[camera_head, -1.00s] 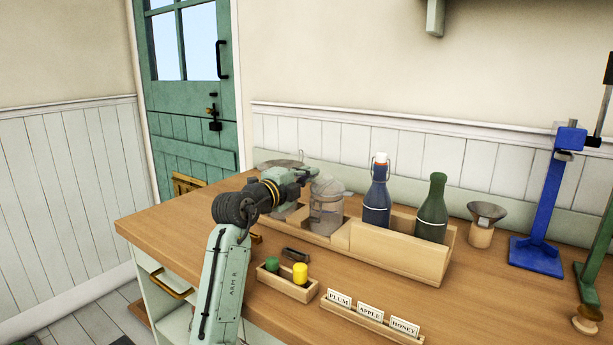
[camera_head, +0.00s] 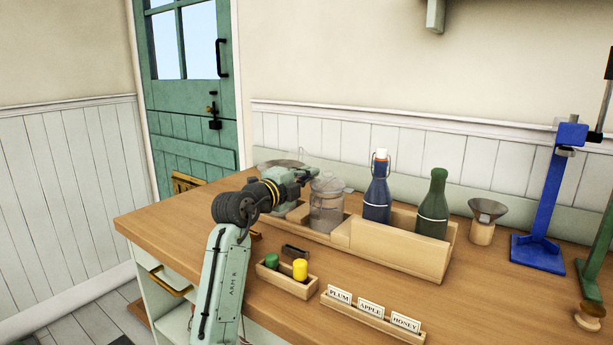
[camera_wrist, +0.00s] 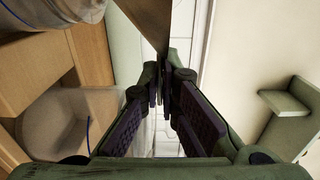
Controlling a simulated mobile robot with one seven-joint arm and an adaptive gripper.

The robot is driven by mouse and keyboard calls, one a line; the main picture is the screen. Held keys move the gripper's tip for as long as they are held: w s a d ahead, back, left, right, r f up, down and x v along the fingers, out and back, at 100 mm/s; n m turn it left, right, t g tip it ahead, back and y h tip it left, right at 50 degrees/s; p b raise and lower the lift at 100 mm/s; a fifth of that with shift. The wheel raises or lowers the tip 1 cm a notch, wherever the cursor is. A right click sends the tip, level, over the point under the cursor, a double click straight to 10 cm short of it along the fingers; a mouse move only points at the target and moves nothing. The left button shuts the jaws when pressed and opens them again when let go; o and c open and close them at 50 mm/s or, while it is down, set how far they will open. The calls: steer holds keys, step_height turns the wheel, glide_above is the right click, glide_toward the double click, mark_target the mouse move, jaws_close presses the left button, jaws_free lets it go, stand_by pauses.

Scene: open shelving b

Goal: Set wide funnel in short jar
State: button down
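The wide funnel (camera_head: 278,163) is a grey, see-through cone at the left rear of the bench. My gripper (camera_wrist: 161,88) has its fingers nearly together on the funnel's rim; the funnel (camera_wrist: 148,18) runs off the top of the wrist view. In the head view, my gripper (camera_head: 314,173) is at the funnel's right side, level with the jar tops. A glass jar (camera_wrist: 35,22) shows in part at the upper left of the wrist view, lower than the funnel; it seems to be the short jar. My arm hides most of it in the head view. I cannot see the spout.
A clear jar (camera_head: 327,208) stands close right of my gripper in the wooden rack (camera_head: 400,250), beside a blue bottle (camera_head: 377,195) and a green bottle (camera_head: 433,208). A smaller funnel (camera_head: 487,208) sits in a wooden cup. A stopper tray (camera_head: 285,282) and label holder (camera_head: 370,318) lie in front.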

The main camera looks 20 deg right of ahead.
steer(key=shift+f+b, duration=0.45)
steer(key=shift+b, duration=0.05)
stand_by(0.7)
steer(key=c, duration=2)
jaws_free()
steer(key=shift+o, duration=0.5)
steer(key=o, duration=0.5)
steer(key=v, duration=0.8)
steer(key=shift+r, duration=0.2)
steer(key=shift+s+a, duration=0.1)
